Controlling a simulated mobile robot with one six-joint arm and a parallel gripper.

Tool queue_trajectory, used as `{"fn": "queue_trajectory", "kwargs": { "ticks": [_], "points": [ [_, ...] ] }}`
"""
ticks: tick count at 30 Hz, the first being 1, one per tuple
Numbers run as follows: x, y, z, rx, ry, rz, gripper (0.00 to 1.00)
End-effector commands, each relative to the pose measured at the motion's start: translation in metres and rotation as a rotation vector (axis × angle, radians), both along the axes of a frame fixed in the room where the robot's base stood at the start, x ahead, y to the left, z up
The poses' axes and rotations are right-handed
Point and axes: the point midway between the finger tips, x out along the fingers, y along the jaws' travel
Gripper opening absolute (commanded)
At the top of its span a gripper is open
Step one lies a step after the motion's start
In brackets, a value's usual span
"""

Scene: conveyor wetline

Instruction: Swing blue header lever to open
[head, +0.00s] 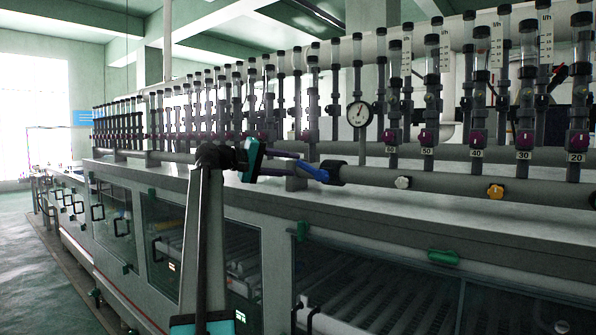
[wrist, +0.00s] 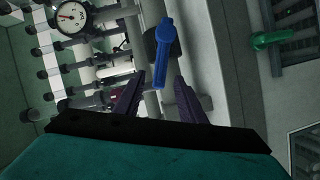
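The blue header lever (head: 314,171) sits at a dark fitting on the grey header pipe, near the middle of the head view. In the wrist view the blue lever (wrist: 163,55) runs lengthwise, its near end between my fingertips. My gripper (wrist: 160,78) is open, with one dark finger on each side of that end. A gap shows between the lever and each finger, so I see no grip on it. In the head view my gripper (head: 296,166) reaches in from the left, and its fingers partly overlap the lever.
A round pressure gauge (head: 360,114) stands behind and above the lever. White (head: 403,182) and yellow (head: 495,191) knobs sit on the header pipe to the right. A green handle (head: 443,257) is on the machine front below. Rows of flow meters stand behind.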

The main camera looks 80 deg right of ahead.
Motion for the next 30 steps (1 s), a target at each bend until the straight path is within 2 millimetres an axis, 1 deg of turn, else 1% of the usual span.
{"fn": "queue_trajectory", "kwargs": {
  "ticks": [1, 9, 15, 19, 27, 28, 30],
  "points": [
    [0.008, 0.005, -0.001, 0.0, 0.0, 0.002, 0.37],
    [0.04, 0.033, 0.005, -0.001, -0.001, 0.002, 0.37],
    [0.056, 0.046, 0.009, 0.0, 0.001, 0.001, 0.37],
    [0.059, 0.049, 0.01, 0.001, 0.001, 0.0, 0.37],
    [0.06, 0.05, 0.011, 0.001, 0.001, 0.0, 0.37],
    [0.06, 0.05, 0.011, 0.0, 0.0, 0.0, 0.35],
    [0.06, 0.05, 0.01, 0.0, 0.001, 0.001, 0.23]
  ]
}}
